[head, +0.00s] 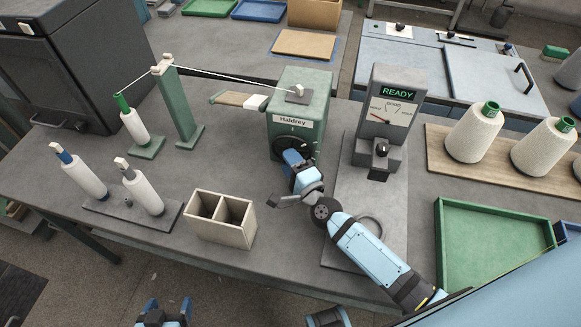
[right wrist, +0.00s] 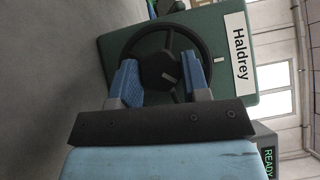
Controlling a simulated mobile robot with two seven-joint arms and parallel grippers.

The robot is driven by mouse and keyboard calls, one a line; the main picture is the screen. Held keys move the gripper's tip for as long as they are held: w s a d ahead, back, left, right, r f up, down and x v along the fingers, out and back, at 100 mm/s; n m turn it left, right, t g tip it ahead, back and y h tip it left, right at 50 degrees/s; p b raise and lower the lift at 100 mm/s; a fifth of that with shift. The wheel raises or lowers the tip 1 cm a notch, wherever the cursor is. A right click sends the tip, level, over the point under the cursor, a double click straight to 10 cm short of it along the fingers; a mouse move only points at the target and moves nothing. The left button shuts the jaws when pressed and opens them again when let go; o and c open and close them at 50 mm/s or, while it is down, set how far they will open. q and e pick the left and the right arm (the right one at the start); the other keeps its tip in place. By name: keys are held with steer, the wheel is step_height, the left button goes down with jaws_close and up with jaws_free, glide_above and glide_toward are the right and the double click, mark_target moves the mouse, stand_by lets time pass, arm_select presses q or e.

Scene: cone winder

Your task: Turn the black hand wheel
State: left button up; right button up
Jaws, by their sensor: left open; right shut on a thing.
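The black hand wheel (head: 290,142) is on the front face of the green Haldrey machine (head: 314,92). In the right wrist view the wheel (right wrist: 160,72) shows its dark rim, spokes and a round hub with a small pale mark. My right gripper (head: 291,157) is at the wheel, with its blue fingers (right wrist: 160,66) on either side of the hub, shut on the wheel. Part of the wheel is hidden behind this gripper in the head view. My left gripper (head: 164,308) is open and empty at the bottom edge, away from the wheel.
A grey panel with a READY display (head: 395,95) stands right of the machine. A two-compartment box (head: 215,237), yarn cones (head: 80,178) and a green post (head: 183,110) are to the left. A green tray (head: 444,235) is at the right.

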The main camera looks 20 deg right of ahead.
steer(key=o, duration=0.9)
steer(key=b+v, duration=0.1)
steer(key=v, duration=1.3)
steer(key=shift+f+b, duration=0.1)
steer(key=shift+b, duration=0.25)
